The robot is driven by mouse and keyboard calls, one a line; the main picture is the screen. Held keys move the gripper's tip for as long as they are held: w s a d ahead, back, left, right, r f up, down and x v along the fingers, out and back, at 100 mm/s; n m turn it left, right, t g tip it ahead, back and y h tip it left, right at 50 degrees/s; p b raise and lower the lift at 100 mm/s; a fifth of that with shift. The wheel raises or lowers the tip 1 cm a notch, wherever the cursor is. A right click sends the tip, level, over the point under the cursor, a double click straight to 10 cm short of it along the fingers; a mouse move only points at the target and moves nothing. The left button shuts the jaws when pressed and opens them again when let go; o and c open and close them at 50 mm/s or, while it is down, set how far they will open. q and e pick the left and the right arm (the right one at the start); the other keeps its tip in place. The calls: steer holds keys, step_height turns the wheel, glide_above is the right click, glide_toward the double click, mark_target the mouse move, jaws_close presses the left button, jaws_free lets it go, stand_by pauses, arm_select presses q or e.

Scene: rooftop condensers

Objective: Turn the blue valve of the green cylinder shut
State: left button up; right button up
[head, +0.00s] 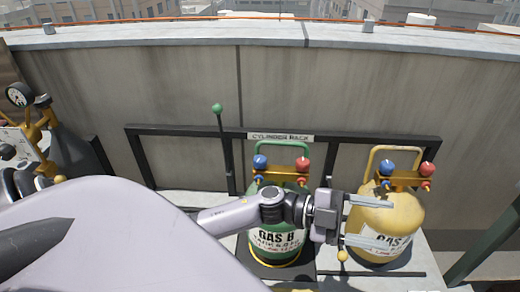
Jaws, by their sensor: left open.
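The green cylinder (280,250), labelled GAS B, stands upright in the rack, with my left arm crossing in front of its upper body. Its blue valve (260,162) is the left knob on a brass manifold and shows clearly. Its red valve (303,164) is to the right. My left gripper (394,224) is open, its two fingers pointing right in front of the yellow cylinder (407,213). It is right of and lower in the picture than the blue valve, apart from it. I cannot tell whether the fingers touch the yellow cylinder. My right gripper is not in view.
The yellow cylinder has its own blue valve (387,167) and red valve (427,169). A dark rack frame with a CYLINDER RACK sign (281,137) stands before the concrete parapet (180,95). A green-knobbed rod (218,112) rises left of the green cylinder. Gauge equipment (20,95) is far left.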

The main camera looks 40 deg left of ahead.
arm_select(q)
steer(key=m+g, duration=0.3)
step_height(320, 180, up, 2)
steer(key=n+g+y+b, duration=0.2)
steer(key=g+y+b, duration=0.15)
steer(key=y, duration=1.45)
glide_above(260, 159)
steer(key=shift+d+g, duration=0.15)
steer(key=shift+g, duration=0.3)
steer(key=shift+a+f+y, duration=0.1)
steer(key=shift+a+y, duration=0.1)
steer(key=shift+y, duration=0.1)
step_height(260, 159, down, 7)
steer(key=shift+r, duration=0.2)
steer(key=c, duration=1.1)
